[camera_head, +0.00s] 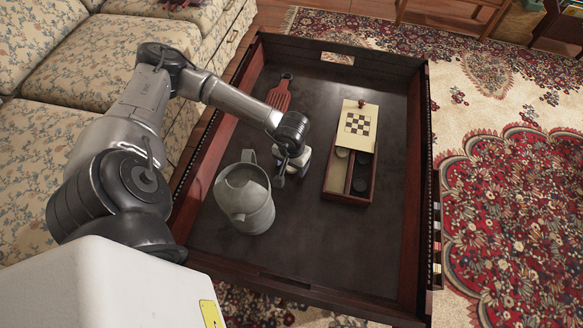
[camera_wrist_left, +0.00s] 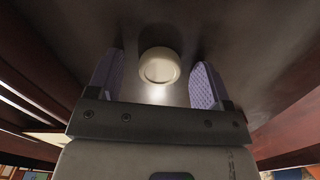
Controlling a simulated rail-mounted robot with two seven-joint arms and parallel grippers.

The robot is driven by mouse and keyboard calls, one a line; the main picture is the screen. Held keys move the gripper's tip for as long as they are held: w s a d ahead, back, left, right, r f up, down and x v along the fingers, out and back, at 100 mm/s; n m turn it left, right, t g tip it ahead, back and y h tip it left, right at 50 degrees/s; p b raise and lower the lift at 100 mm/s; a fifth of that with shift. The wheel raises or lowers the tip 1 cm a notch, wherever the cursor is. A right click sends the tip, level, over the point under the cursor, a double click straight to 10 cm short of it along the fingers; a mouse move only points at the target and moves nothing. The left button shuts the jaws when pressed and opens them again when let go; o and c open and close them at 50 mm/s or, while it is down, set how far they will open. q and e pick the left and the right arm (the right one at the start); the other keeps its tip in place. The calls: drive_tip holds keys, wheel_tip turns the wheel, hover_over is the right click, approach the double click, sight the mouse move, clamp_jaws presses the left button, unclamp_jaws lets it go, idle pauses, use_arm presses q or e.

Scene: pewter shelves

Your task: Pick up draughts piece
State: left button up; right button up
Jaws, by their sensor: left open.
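A pale, round draughts piece (camera_wrist_left: 159,66) lies on the dark tray floor in the left wrist view. It shows between the two purple finger pads of my left gripper (camera_wrist_left: 157,60), with a gap on either side. In the head view my left gripper (camera_head: 290,172) is low over the tray, between the watering can and the games box, and the piece under it cannot be made out. The gripper is open and holds nothing. My right gripper is not in view.
A grey watering can (camera_head: 246,205) stands close to the left of the gripper. A games box (camera_head: 334,186) with a checkered lid and pale and dark pieces lies to the right. A red slotted paddle (camera_head: 279,95) lies behind. The tray (camera_head: 420,190) has raised walls.

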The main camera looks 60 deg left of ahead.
use_arm(q)
drive_tip(key=c, duration=1)
drive_tip(key=shift+r, duration=0.1)
drive_tip(key=shift+r+p, duration=0.45)
drive_tip(key=shift+r, duration=0.1)
wheel_tip(320, 180, up, 4)
drive_tip(key=p, duration=0.2)
drive_tip(key=shift+f+p, duration=0.15)
drive_tip(key=shift+p, duration=0.15)
drive_tip(key=w+d+r+p, duration=0.4)
drive_tip(key=d+r, duration=0.2)
drive_tip(key=d, duration=0.5)
drive_tip(key=shift+p, duration=0.35)
